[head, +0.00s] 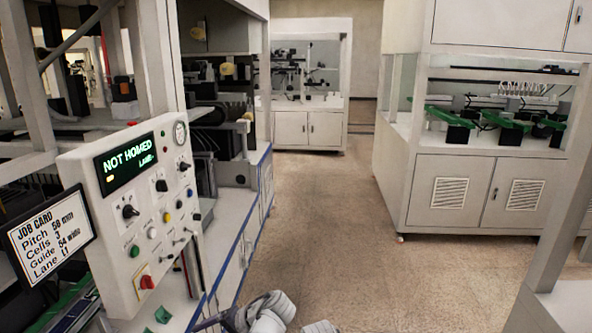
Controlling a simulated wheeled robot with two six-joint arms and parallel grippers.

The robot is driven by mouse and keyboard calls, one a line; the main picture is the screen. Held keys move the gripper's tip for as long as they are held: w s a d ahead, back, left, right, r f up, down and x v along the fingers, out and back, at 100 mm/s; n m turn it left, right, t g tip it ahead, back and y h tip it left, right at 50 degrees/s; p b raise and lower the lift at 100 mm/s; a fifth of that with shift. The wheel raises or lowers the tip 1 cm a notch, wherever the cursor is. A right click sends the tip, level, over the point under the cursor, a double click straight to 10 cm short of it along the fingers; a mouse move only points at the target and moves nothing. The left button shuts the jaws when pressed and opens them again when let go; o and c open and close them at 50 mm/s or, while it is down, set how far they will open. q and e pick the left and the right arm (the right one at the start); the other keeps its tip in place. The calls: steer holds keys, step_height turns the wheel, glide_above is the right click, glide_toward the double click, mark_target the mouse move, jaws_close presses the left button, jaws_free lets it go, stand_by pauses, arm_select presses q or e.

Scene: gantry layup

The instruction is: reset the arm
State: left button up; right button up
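A pale control panel (146,215) stands at the left, facing the aisle. Its dark display (130,163) reads "NOT HOMED" in green, with a smaller line "LANE" below. The panel carries black knobs, small coloured buttons, a round gauge (180,133), toggle switches and a red switch (147,282) on a yellow plate near the bottom. White rounded parts of my arms show at the bottom edge, with a dark part reaching left that may belong to my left gripper (212,321). Its fingertips cannot be made out. My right gripper is not in view.
A job card (48,236) left of the panel lists pitch, cells 3, guide and lane L1. A blue-edged bench (235,215) runs behind the panel. A cabinet with green fixtures (465,190) stands right, another machine (308,125) at the back. The aisle floor (310,215) is clear.

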arm_select(q)
steer(key=s+d+f+h+p, duration=0.1)
steer(key=s+d+h, duration=0.3)
steer(key=d, duration=0.4)
steer(key=s+d+f+m+g+h+p, duration=0.1)
steer(key=s+d+f+h, duration=0.3)
steer(key=d, duration=0.4)
steer(key=s+h, duration=0.1)
steer(key=s, duration=0.1)
steer(key=shift+s+f+g, duration=0.2)
steer(key=shift+s+g, duration=0.1)
steer(key=shift+s, duration=0.05)
stand_by(0.6)
